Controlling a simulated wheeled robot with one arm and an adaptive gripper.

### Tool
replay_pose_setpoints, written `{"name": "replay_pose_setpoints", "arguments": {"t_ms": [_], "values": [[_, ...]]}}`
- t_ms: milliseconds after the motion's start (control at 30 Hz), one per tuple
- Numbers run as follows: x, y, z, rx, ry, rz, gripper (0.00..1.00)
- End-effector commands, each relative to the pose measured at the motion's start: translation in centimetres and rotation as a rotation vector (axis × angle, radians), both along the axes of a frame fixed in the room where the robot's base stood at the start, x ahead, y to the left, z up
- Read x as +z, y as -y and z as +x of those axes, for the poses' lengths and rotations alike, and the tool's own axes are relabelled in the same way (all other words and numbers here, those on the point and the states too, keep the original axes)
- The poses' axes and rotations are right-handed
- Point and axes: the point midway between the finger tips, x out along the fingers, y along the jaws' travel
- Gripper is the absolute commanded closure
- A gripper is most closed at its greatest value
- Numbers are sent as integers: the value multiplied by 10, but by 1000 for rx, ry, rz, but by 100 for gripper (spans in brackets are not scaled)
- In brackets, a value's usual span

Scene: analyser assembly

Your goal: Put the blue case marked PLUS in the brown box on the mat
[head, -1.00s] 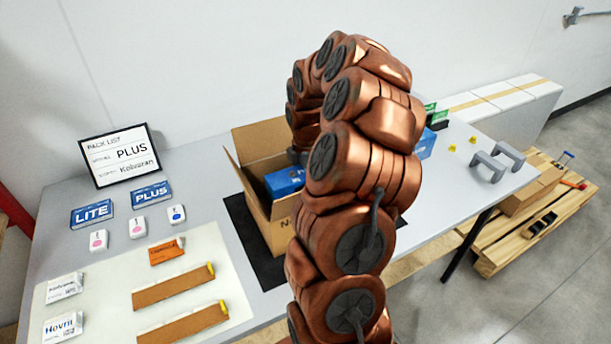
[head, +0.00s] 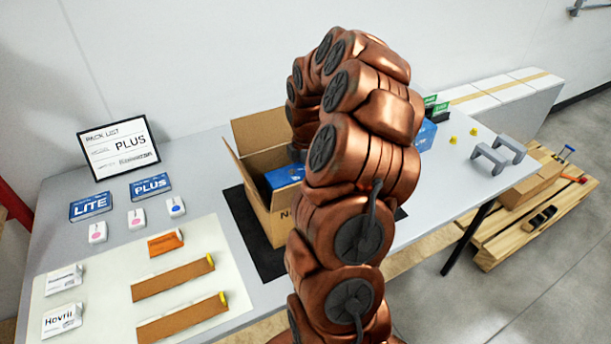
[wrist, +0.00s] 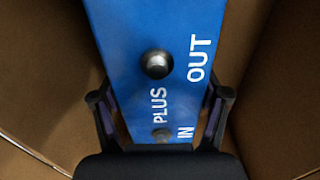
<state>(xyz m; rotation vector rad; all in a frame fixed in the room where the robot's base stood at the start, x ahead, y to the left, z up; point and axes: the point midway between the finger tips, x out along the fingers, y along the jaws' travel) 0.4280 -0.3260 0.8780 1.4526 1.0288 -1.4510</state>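The blue case marked PLUS (wrist: 140,25) fills the middle of the wrist view, with the words OUT, PLUS and IN and a round knob on its face. Brown walls lie on both sides of it. In the head view a blue case (head: 284,176) shows inside the open brown box (head: 262,215), partly hidden by my arm. The box stands on the dark mat (head: 240,215). My gripper (wrist: 162,98) has one finger on each side of the case. Whether the fingers press on it or stand slightly apart is unclear. The head view hides my gripper behind the arm.
LITE (head: 90,205) and PLUS (head: 150,187) blue cards lie left of the box, below the pack list sign (head: 118,147). Brown strips (head: 172,277) lie on the pale sheet at front left. Grey handles (head: 490,158) stand at the table's right.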

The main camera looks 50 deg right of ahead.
Motion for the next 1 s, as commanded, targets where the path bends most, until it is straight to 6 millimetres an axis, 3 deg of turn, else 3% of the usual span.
{"name": "replay_pose_setpoints", "arguments": {"t_ms": [200,600,1000], "values": [[0,0,0,0,-1,0,0],[1,0,0,0,-2,2,0],[22,-1,0,2,-2,2,0]]}}
